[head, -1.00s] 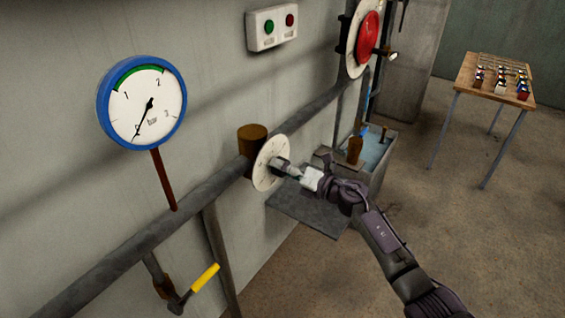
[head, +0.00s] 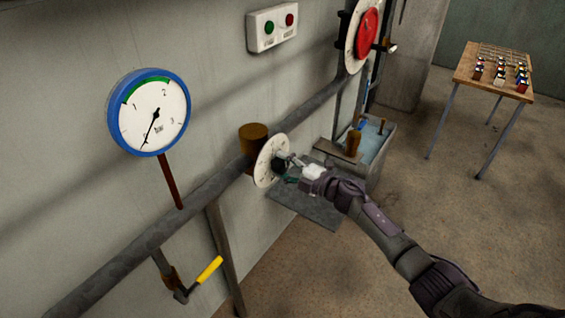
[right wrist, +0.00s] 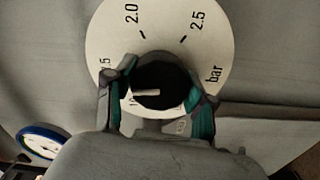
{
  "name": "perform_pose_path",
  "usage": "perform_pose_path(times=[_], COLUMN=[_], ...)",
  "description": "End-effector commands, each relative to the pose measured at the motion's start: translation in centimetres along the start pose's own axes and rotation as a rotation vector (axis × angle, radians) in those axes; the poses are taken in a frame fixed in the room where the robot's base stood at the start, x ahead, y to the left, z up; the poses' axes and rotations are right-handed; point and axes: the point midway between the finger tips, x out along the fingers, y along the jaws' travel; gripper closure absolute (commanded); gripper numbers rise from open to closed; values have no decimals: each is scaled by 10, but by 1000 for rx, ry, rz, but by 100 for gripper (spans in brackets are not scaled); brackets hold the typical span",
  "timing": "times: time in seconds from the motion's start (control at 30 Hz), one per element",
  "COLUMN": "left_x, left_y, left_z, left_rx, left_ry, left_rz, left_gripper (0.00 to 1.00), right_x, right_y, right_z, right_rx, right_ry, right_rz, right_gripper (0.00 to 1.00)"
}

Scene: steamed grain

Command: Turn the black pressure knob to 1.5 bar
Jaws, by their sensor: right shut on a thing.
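The black pressure knob (head: 278,165) sits at the centre of a white round dial (head: 263,165) on the pipe. My right gripper (head: 285,163) reaches it from the right. In the right wrist view, its two teal-padded fingers (right wrist: 158,95) are shut on the knob (right wrist: 165,78), one on each side. The knob's white pointer line (right wrist: 146,93) lies nearly level and points left, just below the partly hidden ".5" mark. The dial (right wrist: 165,25) shows 2.0, 2.5 and "bar"; its lower part is hidden. My left gripper is not in view.
A blue-rimmed gauge (head: 135,110) on the wall has its needle near 0. A yellow-handled lever (head: 208,270) hangs below the pipe (head: 140,245). A red disc (head: 367,33) and a button box (head: 272,27) are above. A table (head: 470,75) stands at right.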

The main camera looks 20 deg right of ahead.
Motion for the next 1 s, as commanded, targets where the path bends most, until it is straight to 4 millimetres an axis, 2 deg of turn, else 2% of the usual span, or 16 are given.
perform_pose_path(times=[0.3,0.77,0.8,0.93,1.0], left_x=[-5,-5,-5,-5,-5], left_y=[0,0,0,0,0], left_z=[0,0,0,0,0], left_rx=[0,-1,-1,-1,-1], left_ry=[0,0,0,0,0], left_rz=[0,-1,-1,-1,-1], left_gripper=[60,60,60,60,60], right_x=[-1,-1,-1,-1,-1], right_y=[-1,-2,-2,-2,-1], right_z=[1,1,1,1,1], right_rx=[95,106,106,106,105], right_ry=[-2,-2,-2,-2,-2], right_rz=[-2,-3,-3,-2,-2], right_gripper=[80,80,42,21,20])
